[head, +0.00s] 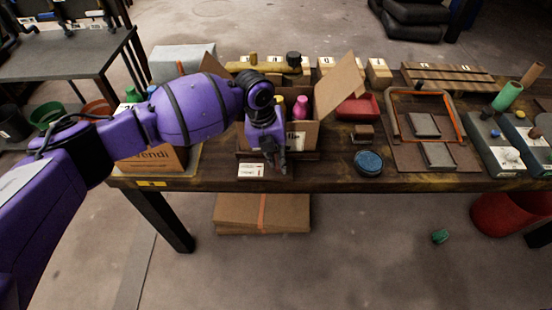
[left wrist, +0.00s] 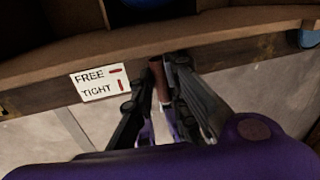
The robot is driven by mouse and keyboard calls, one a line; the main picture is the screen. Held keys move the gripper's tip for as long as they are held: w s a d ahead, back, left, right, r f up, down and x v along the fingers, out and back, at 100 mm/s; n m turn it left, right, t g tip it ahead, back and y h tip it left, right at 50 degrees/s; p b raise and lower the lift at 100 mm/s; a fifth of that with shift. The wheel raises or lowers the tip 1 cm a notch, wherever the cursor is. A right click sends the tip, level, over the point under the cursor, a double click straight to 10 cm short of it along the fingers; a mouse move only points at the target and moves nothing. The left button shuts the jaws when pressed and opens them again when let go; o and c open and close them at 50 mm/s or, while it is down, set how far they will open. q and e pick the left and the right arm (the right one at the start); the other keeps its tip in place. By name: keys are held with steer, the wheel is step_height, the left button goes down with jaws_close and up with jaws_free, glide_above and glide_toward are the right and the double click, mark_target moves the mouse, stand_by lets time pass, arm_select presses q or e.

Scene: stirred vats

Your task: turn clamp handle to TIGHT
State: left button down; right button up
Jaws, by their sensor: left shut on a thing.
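The clamp handle (left wrist: 160,84) is a reddish-brown bar at the table's front edge. In the left wrist view it runs roughly upright in the picture. My left gripper (left wrist: 161,76) is shut on it, with a dark finger on each side. In the head view my left gripper (head: 276,164) points down at the front edge, and the handle is hard to make out there. A white label (left wrist: 100,84) beside it reads FREE with a flat red bar and TIGHT with an upright red bar. The label also shows in the head view (head: 251,171). My right gripper is not in view.
An open cardboard box (head: 305,138) with bottles stands just behind my left gripper. A blue round tin (head: 368,163) is to the right. A red tray (head: 358,108) and a dark board with an orange frame (head: 400,150) lie further right. Flat cardboard (head: 262,214) lies under the table.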

arm_select(q)
steer(key=shift+m, duration=0.5)
steer(key=c, duration=1.8)
jaws_free()
steer(key=shift+o, duration=0.2)
step_height(320, 180, up, 12)
steer(key=a, duration=0.2)
steer(key=shift+a, duration=0.15)
steer(key=shift+f, duration=0.2)
